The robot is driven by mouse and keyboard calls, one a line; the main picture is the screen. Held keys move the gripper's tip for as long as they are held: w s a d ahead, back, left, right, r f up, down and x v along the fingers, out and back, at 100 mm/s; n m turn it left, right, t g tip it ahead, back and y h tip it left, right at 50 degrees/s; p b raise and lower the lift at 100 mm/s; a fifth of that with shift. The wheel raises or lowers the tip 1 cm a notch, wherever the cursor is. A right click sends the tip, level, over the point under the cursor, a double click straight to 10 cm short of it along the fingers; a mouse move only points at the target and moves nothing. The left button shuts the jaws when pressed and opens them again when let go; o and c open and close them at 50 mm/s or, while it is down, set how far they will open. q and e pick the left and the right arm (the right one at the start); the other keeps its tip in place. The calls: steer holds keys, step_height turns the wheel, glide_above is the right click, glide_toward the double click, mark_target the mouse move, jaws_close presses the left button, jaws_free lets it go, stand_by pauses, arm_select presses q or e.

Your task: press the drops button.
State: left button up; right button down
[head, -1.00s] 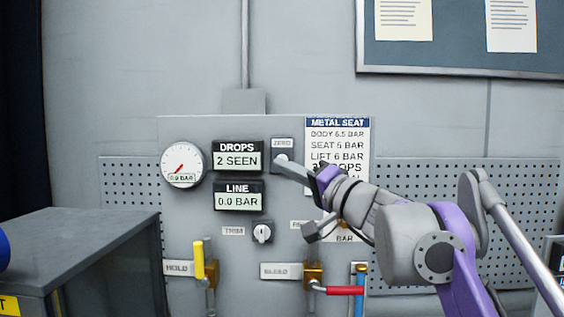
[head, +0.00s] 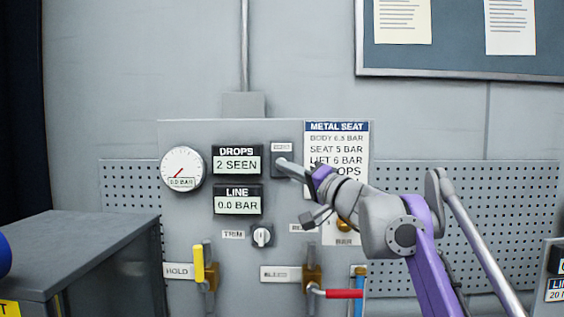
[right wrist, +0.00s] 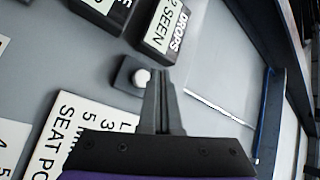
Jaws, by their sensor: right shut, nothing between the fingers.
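The drops display (head: 237,160) on the grey panel reads "2 SEEN". Right of it is a small dark plate (head: 283,148) with a label that read ZERO in the earlier head view. Its round white button (right wrist: 141,77) shows in the right wrist view; in the head view my fingertips largely cover it. My right gripper (head: 281,162) is shut and empty, its fingertips (right wrist: 158,86) close beside the button. I cannot tell whether they touch it. My left gripper is not in view.
A line display (head: 238,199) reads 0.0 BAR below, with a gauge (head: 182,169) to the left. A trim knob (head: 262,236), a yellow hold handle (head: 198,264) and a red bleed handle (head: 344,294) sit lower. A grey cabinet (head: 80,255) stands at left.

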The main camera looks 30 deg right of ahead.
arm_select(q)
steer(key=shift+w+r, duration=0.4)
arm_select(e)
steer(key=shift+w+d, duration=0.3)
steer(key=shift+w, duration=0.4)
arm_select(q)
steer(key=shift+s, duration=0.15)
arm_select(e)
steer(key=shift+s, duration=0.15)
arm_select(q)
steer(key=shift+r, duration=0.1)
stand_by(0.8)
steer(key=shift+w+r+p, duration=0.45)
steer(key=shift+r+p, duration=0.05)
steer(key=shift+p, duration=0.05)
arm_select(e)
steer(key=shift+w+d, duration=0.2)
steer(key=shift+w, duration=0.3)
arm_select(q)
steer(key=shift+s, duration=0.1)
arm_select(e)
steer(key=shift+s, duration=0.15)
